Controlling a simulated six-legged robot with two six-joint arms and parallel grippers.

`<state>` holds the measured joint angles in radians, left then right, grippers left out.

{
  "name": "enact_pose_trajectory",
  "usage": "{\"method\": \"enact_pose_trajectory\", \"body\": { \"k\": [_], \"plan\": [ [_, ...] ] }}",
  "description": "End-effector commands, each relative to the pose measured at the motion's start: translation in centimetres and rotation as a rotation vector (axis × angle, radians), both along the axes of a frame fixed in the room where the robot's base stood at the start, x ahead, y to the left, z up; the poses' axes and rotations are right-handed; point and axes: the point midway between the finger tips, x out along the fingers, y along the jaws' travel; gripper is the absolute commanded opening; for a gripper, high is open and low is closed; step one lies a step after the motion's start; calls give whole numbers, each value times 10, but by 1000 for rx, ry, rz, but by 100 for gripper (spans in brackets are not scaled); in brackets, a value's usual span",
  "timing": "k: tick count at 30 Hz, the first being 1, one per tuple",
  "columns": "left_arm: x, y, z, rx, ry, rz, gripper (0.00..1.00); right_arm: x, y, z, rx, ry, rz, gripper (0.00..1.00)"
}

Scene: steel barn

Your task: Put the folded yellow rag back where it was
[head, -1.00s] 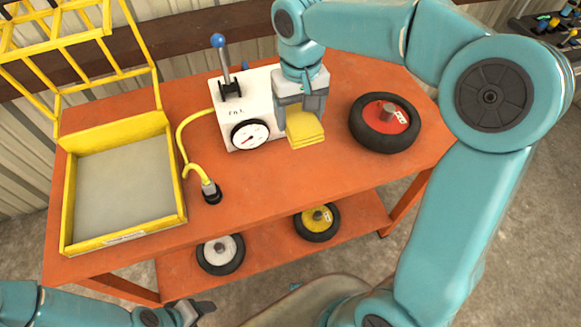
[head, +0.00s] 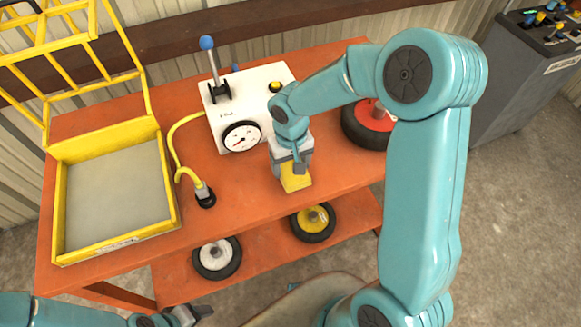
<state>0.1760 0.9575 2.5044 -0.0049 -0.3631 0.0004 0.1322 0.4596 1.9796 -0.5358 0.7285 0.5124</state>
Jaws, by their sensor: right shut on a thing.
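The folded yellow rag (head: 295,179) is held in my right gripper (head: 291,167), over the front part of the orange workbench (head: 240,190), just in front of the white box with the dial. The gripper is shut on it and hides its upper part. I cannot tell whether the rag's underside touches the bench. My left gripper (head: 196,313) is at the bottom edge, in front of the bench and apart from it; its fingers are too small and partly cut off to read.
A white box with a dial (head: 241,137) and blue-knobbed lever stands behind the rag. Wheels (head: 217,258) (head: 313,222) lie on the lower shelf.

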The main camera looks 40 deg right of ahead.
Motion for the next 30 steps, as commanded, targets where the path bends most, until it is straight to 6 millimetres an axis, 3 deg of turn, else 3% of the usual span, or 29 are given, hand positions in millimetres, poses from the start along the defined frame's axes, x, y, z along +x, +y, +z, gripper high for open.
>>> {"method": "enact_pose_trajectory", "body": {
  "k": [4,17,18,19,30],
  "plan": [
    [0,0,-1,0,0,0,63,1,0,-19,0,1,1,47],
    [0,0,-7,0,0,0,63,1,0,-26,1,-1,0,47],
    [0,0,-5,0,0,0,63,1,0,-24,1,-1,0,84],
    [0,0,-4,0,0,0,63,1,0,-24,1,-1,1,94],
    [0,0,2,0,0,0,63,1,0,-18,0,0,0,97]
  ]
}}
